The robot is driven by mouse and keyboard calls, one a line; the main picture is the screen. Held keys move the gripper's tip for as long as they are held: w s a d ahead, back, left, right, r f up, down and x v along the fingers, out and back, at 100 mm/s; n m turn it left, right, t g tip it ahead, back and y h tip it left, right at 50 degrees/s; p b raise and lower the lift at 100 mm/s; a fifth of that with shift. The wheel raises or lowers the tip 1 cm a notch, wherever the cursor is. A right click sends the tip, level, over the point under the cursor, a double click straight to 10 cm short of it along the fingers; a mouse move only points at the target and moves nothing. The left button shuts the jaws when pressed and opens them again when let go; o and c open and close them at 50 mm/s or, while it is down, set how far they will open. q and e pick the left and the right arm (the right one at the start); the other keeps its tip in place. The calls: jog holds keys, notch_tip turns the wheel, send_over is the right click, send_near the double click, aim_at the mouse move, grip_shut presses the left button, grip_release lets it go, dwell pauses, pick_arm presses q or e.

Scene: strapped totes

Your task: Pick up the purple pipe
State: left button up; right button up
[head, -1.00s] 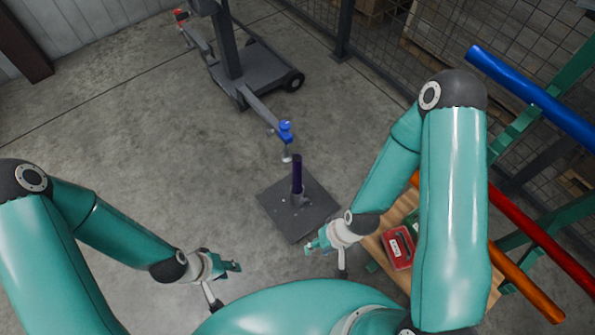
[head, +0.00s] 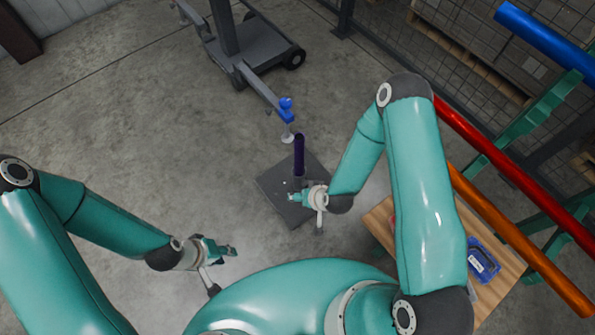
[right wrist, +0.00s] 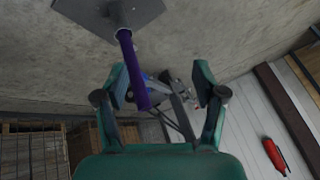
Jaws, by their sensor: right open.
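The purple pipe (head: 299,152) stands upright in a holder on a dark square base plate (head: 276,186) on the floor. In the right wrist view the purple pipe (right wrist: 132,72) runs down from its socket, its free end beside the left finger. My right gripper (head: 296,198) is low in front of the pipe in the head view and partly overlaps the plate. In the right wrist view the right gripper (right wrist: 160,82) is open, with nothing clearly held. My left gripper (head: 231,250) hangs well to the left, apart from the pipe; its finger gap is unclear.
A grey wheeled stand (head: 250,62) with a blue clamp (head: 286,104) reaches close behind the pipe. At right are a wooden table (head: 492,292) with a blue case (head: 483,260), and a rack with blue, red and orange pipes (head: 520,262). The floor at left is clear.

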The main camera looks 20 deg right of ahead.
jog(key=w+d+f+t+h+b, duration=0.1)
jog(key=w+f+t+b, duration=0.3)
jog(key=f, duration=0.5)
jog(key=w+f+t+h+b, duration=0.2)
jog(key=w+f+b, duration=0.35)
jog(key=f, duration=0.25)
jog(key=t+h+b, duration=0.4)
jog(key=t+b, duration=0.2)
jog(key=b, duration=0.5)
send_near(299, 166)
jog(key=shift+m, duration=0.4)
jog(key=b+x, duration=0.1)
jog(key=x, duration=0.4)
jog(key=shift+w+d+f+b, duration=0.1)
jog(key=shift+w+b, duration=0.15)
jog(key=shift+b, duration=0.15)
jog(key=shift+w+d, duration=0.1)
jog(key=shift+w, duration=0.4)
jog(key=b+x, duration=0.2)
jog(key=x, duration=0.2)
jog(key=shift+w+d, duration=0.15)
jog(key=shift+w, duration=0.4)
pick_arm(q)
notch_tip(299, 166, down, 28)
jog(key=shift+r, duration=0.15)
pick_arm(e)
grip_shut()
